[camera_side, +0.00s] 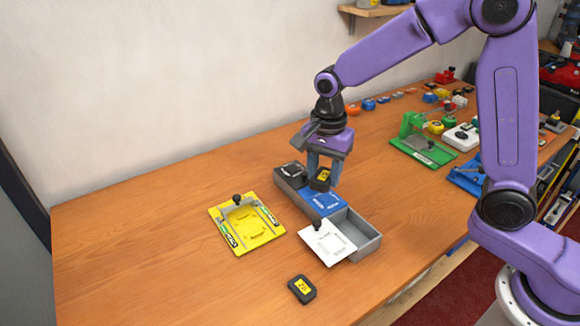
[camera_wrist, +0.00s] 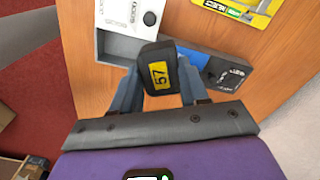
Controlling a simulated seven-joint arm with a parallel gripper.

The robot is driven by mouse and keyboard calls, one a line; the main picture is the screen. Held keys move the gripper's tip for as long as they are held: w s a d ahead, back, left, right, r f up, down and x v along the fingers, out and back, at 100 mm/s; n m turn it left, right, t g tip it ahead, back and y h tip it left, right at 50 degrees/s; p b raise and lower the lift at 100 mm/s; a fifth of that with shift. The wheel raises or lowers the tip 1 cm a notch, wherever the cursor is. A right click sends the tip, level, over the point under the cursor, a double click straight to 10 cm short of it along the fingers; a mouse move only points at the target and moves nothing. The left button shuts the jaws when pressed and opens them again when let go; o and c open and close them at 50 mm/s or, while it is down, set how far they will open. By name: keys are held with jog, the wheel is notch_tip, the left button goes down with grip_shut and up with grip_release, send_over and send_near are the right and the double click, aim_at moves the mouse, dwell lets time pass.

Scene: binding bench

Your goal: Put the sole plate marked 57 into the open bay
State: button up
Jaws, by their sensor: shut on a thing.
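My gripper (camera_side: 321,176) is shut on a black sole plate with a yellow label (camera_side: 322,177). The label reads 57 in the wrist view (camera_wrist: 160,75). The plate is held above the long grey tray (camera_side: 368,247), over its blue middle section (camera_side: 325,202). The bay at the tray's near end is open, and its grey inside (camera_side: 350,226) shows empty where visible. A white cover with a black knob (camera_side: 328,243) lies partly across that bay's left side. The wrist view shows the open bay (camera_wrist: 117,46) beside the white cover (camera_wrist: 118,12).
A dark cover (camera_side: 291,170) tops the tray's far end. A second black plate with a yellow label (camera_side: 302,289) lies near the table's front. A yellow fixture (camera_side: 245,220) stands left of the tray. Green (camera_side: 423,150) and blue fixtures (camera_side: 466,178) stand to the right.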

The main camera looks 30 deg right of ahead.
jog(key=s+d+m, duration=0.5)
jog(key=s, duration=0.1)
jog(key=shift+s+f, duration=0.15)
jog(key=shift+f, duration=6.5)
jog(key=shift+f, duration=0.7)
jog(key=o, duration=1)
jog(key=shift+r, duration=5.75)
